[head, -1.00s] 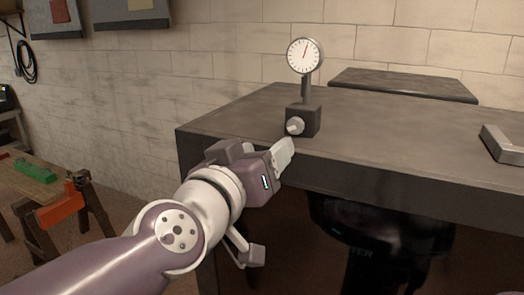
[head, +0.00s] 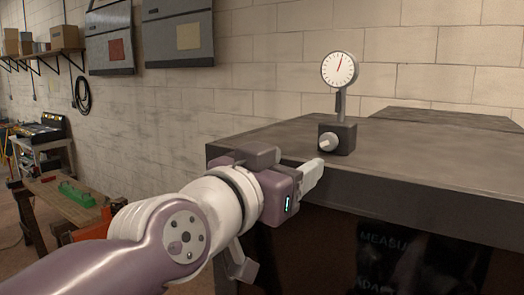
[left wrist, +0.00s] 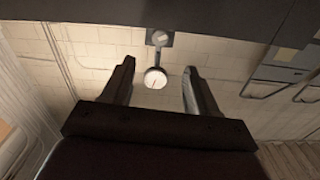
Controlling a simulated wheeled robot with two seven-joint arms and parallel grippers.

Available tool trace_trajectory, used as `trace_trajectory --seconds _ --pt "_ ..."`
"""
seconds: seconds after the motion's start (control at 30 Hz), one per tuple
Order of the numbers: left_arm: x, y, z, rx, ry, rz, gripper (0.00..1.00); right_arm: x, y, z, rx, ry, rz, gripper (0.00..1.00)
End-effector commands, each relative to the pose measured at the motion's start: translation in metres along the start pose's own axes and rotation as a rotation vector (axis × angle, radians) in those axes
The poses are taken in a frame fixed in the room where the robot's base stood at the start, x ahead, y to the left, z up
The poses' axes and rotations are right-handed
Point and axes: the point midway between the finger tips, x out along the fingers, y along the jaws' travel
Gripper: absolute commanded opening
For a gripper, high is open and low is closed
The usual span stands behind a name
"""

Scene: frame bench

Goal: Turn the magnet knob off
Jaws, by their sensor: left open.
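The magnet knob (head: 327,142) is a light grey round knob on the front of a dark block base (head: 345,137) near the table's front edge. A post on the base carries a white round dial gauge (head: 339,69). My left gripper (head: 314,172) is just in front of and below the knob, apart from it. In the left wrist view the open, empty fingers (left wrist: 158,80) frame the dial (left wrist: 155,79), with the knob (left wrist: 160,38) beyond the fingertips. My right gripper does not show.
The dark table (head: 430,165) has bare top around the base. A second dark slab (head: 450,119) stands behind it. At left is a wooden bench (head: 50,185) with a green item (head: 76,194). Grey panels (head: 178,35) hang on the brick wall.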

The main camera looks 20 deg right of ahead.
Motion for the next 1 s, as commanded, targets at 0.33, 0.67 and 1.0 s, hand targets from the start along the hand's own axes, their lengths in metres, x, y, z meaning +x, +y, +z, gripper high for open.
trace_trajectory --seconds 0.33,0.67,1.0 --pt "0.053 0.001 -0.005 0.016 -0.015 0.009 0.59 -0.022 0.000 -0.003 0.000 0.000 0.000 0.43" --pt "0.114 0.001 -0.004 0.017 -0.012 0.008 0.59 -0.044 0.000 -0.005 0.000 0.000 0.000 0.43" --pt "0.126 0.002 -0.001 0.016 -0.011 0.008 0.59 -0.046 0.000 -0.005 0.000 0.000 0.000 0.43"
